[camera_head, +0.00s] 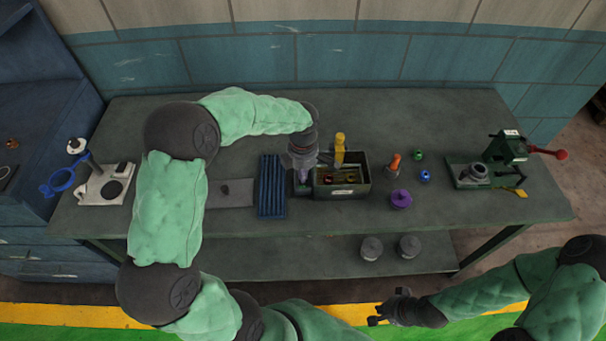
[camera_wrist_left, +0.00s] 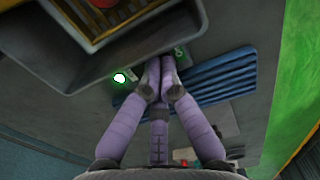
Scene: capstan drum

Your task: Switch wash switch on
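The wash tank (camera_head: 343,190) is a dark green open box near the middle of the bench; its wall also shows in the left wrist view (camera_wrist_left: 85,75). Beside it, in the left wrist view, a lamp (camera_wrist_left: 119,78) glows white with a green halo. A small green fixture (camera_wrist_left: 181,52), perhaps part of the wash switch, shows beyond the fingertips; the switch lever is hidden. My left gripper (camera_head: 303,186) points down between the tank and the blue ribbed mat. Its purple fingers (camera_wrist_left: 160,82) are closed together, with nothing seen between them. My right gripper (camera_head: 376,314) is in front of the bench, too small to read.
The blue ribbed mat (camera_head: 272,186) lies left of the tank. A yellow bottle (camera_head: 340,147) stands behind the tank. Orange (camera_head: 395,163), green, blue and purple (camera_head: 401,198) parts stand to the right. A green press (camera_head: 505,147) with a red-tipped handle is further right.

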